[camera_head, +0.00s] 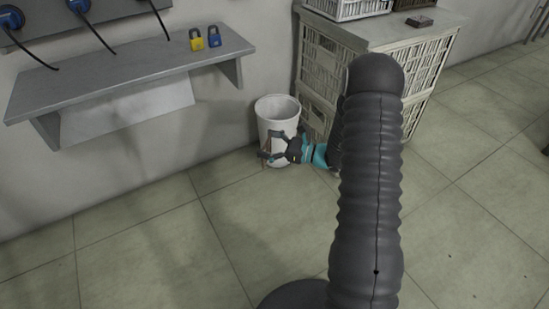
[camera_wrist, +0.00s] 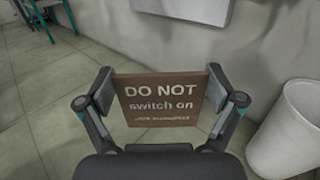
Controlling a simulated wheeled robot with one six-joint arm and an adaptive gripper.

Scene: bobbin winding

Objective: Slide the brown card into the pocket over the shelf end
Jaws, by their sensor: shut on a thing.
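The brown card (camera_wrist: 163,100) with the white words "DO NOT switch on" is held upright between the fingertips of my gripper (camera_wrist: 160,97). One fingertip presses each side edge. In the head view my gripper (camera_head: 272,146) is in front of the white bin, low over the floor, and the card shows only as a thin brown sliver. The grey shelf (camera_head: 130,78) is on the wall at the upper left, apart from and higher than my gripper. I cannot make out a pocket over the shelf end in either view.
A yellow padlock (camera_head: 196,40) and a blue padlock (camera_head: 214,37) are at the shelf's right end. Blue plugs with black cables are above the shelf. The white bin (camera_head: 278,108) is close to my gripper, beside stacked crates (camera_head: 322,62). The floor below the shelf is clear.

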